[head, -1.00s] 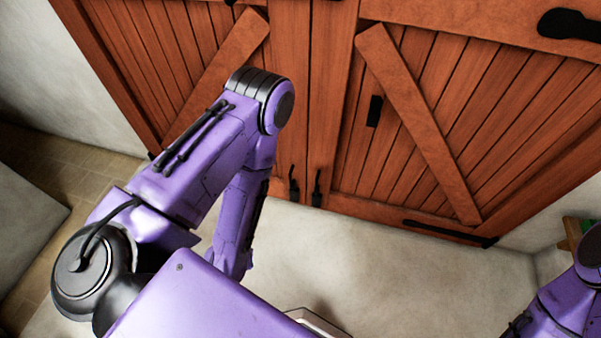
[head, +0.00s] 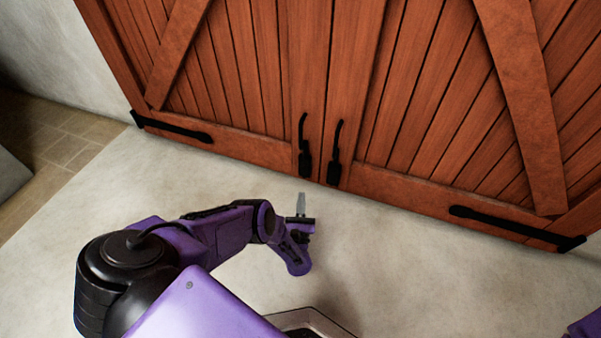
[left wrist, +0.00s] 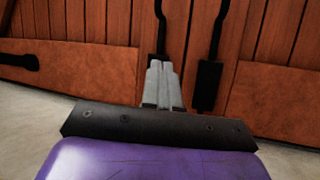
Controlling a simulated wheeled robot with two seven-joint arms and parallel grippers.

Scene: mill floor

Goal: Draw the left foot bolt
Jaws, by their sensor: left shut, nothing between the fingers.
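Two black foot bolts are fixed at the bottom of a closed wooden double door (head: 250,60), one on each leaf by the centre seam. The left foot bolt (head: 304,158) has a thin upright rod above a wider lower body. It also shows in the left wrist view (left wrist: 160,32), its lower part hidden behind my fingers. The right foot bolt (head: 335,165) stands just beside it. My left gripper (head: 301,200) is shut and empty, low in front of the left bolt, its fingertips pointing at the door. I cannot tell whether they touch. My right gripper is out of view.
Black strap hinges (head: 172,127) run along the bottom of both door leaves. The pale floor (head: 430,285) in front of the door is clear. A pale wall (head: 60,60) stands left of the door.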

